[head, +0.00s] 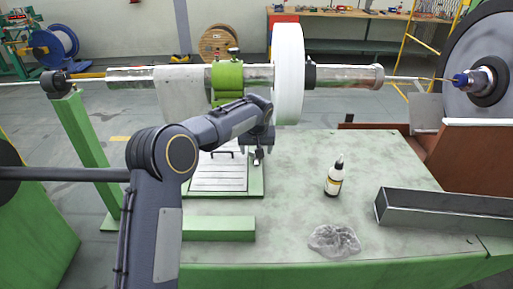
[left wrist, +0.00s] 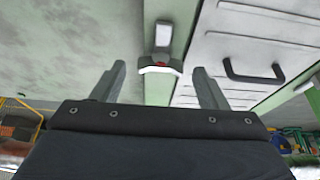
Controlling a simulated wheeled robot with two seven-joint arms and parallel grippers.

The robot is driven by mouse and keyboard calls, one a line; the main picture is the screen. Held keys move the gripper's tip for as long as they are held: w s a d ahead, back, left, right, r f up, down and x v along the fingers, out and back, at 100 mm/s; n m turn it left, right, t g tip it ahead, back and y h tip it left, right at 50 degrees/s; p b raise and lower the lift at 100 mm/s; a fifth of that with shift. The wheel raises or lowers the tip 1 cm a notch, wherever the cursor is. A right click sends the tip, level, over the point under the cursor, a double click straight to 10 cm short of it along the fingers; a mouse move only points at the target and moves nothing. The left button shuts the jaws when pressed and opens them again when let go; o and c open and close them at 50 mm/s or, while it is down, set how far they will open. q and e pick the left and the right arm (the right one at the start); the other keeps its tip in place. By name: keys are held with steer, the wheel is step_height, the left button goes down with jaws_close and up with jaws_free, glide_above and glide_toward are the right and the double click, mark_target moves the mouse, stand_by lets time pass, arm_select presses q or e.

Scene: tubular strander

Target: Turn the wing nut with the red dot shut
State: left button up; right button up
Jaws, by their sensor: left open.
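My left gripper (left wrist: 158,72) is open, with one finger on each side of the wing nut in the picture. I cannot tell how far apart they are in depth, and no contact shows. In the head view the left gripper (head: 261,150) is over the right edge of the panel (head: 218,183), and the wing nut cannot be told apart there. My right gripper is out of view.
A dark handle (left wrist: 252,72) stands up from the panel. Above is the machine's shaft with a green clamp (head: 227,80) and a white disc (head: 288,75).

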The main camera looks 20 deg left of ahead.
arm_select(q)
steer(key=shift+f, duration=0.1)
steer(key=c, duration=1)
steer(key=m+h, duration=0.1)
steer(key=m, duration=0.1)
steer(key=m+p, duration=0.1)
steer(key=m, duration=0.1)
steer(key=shift+a+m+h, duration=0.2)
steer(key=shift+m+h, duration=0.1)
steer(key=shift+h, duration=0.1)
steer(key=m+p, duration=0.1)
steer(key=m, duration=0.1)
steer(key=m+h+p, duration=0.1)
steer(key=m, duration=0.1)
steer(key=shift+w+a+m+h+p, duration=0.1)
steer(key=shift+m+h+p, duration=0.2)
steer(key=shift+p, duration=0.05)
steer(key=m+p, duration=0.1)
steer(key=m, duration=0.1)
steer(key=m+g+h+p, duration=0.1)
steer(key=m, duration=0.2)
steer(key=shift+w+g+h+p, duration=0.1)
steer(key=shift+g+h+p, duration=0.2)
steer(key=shift+w+a+m+g+h+p, duration=0.15)
steer(key=shift+m+g+p, duration=0.25)
steer(key=shift+m, duration=0.55)
steer(key=shift+s+d+m+g+h+p, duration=0.1)
steer(key=shift+m+g+h+p, duration=0.1)
steer(key=shift+m+p, duration=0.55)
steer(key=shift+m, duration=0.3)
